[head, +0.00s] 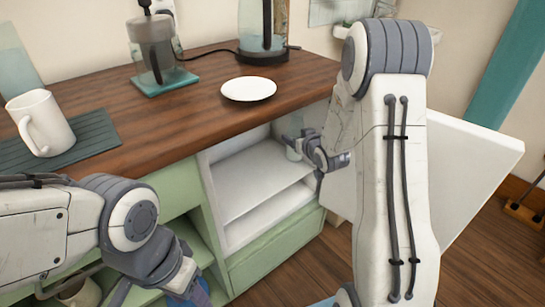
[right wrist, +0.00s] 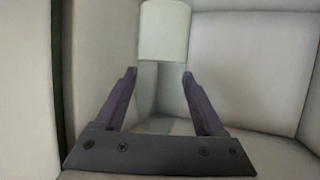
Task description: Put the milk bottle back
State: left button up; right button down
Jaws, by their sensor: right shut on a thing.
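The milk bottle (head: 294,146) is a small pale, partly see-through bottle at the upper opening of a white fridge compartment (head: 232,233).
A wooden counter (head: 200,110) runs above the fridge, with a white plate (head: 249,89), a white mug (head: 40,123) on a dark mat, a glass kettle (head: 262,30) and a coffee grinder (head: 153,50). Green open shelves (head: 180,215) stand left of the fridge. The fridge shelf looks clear.

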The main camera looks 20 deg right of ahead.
jog(key=shift+w+a+f+b, duration=0.7)
jog(key=shift+w+f, duration=0.4)
jog(key=shift+f, duration=0.4)
jog(key=shift+w+a+f+b, duration=0.7)
jog(key=shift+w+f, duration=0.45)
jog(key=shift+f, duration=0.4)
jog(key=shift+w+a+f+b, duration=0.7)
jog(key=shift+w+f, duration=0.4)
jog(key=shift+f, duration=0.4)
